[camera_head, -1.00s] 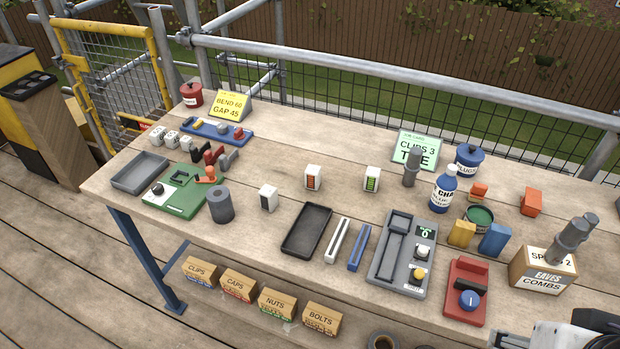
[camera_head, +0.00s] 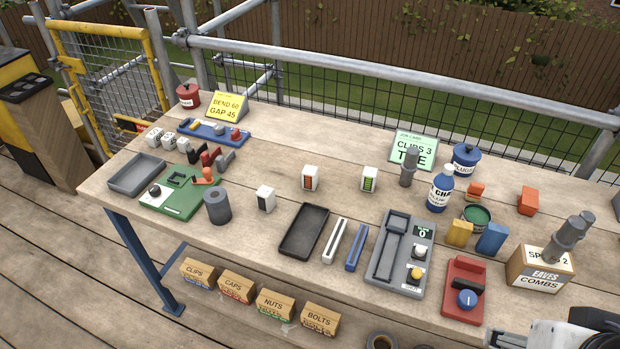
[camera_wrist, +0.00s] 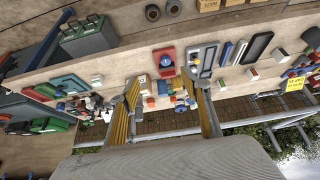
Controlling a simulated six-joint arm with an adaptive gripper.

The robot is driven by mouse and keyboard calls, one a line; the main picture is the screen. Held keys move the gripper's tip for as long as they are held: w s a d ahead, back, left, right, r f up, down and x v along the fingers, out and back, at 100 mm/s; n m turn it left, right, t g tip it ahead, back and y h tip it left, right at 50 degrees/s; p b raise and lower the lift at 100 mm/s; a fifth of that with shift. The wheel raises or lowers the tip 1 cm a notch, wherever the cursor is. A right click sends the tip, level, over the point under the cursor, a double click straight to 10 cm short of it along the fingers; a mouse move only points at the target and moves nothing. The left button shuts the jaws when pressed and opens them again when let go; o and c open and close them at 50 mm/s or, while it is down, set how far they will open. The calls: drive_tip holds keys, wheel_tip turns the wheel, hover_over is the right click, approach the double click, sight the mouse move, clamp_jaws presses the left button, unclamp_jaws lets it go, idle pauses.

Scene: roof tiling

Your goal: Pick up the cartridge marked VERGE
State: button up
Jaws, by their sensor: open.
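No mark reading VERGE is legible in either view. Small white blocks stand on the bench: one with red-orange bars (camera_head: 310,179), one with green bars (camera_head: 369,180) and one with a dark face (camera_head: 265,199). I cannot tell whether any of them is the VERGE cartridge. My gripper (camera_wrist: 161,84) is open in the wrist view, its two yellow-lined fingers wide apart with nothing seen held between them. The bench items behind the fingers are small and partly hidden. In the head view only a piece of my arm shows at the lower right corner.
A black tray (camera_head: 304,231), a grey device (camera_head: 383,272) and a red device (camera_head: 463,298) line the front edge. A blue-capped bottle (camera_head: 440,190) is behind. The bench middle has bare patches.

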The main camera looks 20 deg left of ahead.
drive_tip(key=w+a+r+n+t+y, duration=0.1)
drive_tip(key=w+a+r+y, duration=0.1)
drive_tip(key=w+a, duration=0.6)
drive_tip(key=w+a+r+n+t+y, duration=0.1)
drive_tip(key=w+a+r+y, duration=0.15)
drive_tip(key=w+a, duration=0.55)
drive_tip(key=t+h, duration=0.2)
drive_tip(key=t, duration=0.3)
hover_over(306, 176)
drive_tip(key=s+d, duration=0.3)
drive_tip(key=s, duration=0.1)
wheel_tip(306, 176, down, 19)
drive_tip(key=shift+m+t+h, duration=0.4)
drive_tip(key=shift+m+h, duration=0.1)
drive_tip(key=shift+h, duration=0.05)
drive_tip(key=f, duration=0.2)
drive_tip(key=s+a+f, duration=0.1)
drive_tip(key=f, duration=0.1)
drive_tip(key=a+f, duration=0.1)
drive_tip(key=f, duration=0.1)
drive_tip(key=shift+s+a+f, duration=0.15)
drive_tip(key=shift+a+f, duration=0.1)
drive_tip(key=shift+f, duration=0.1)
drive_tip(key=shift+s+f, duration=0.15)
drive_tip(key=shift+f, duration=0.25)
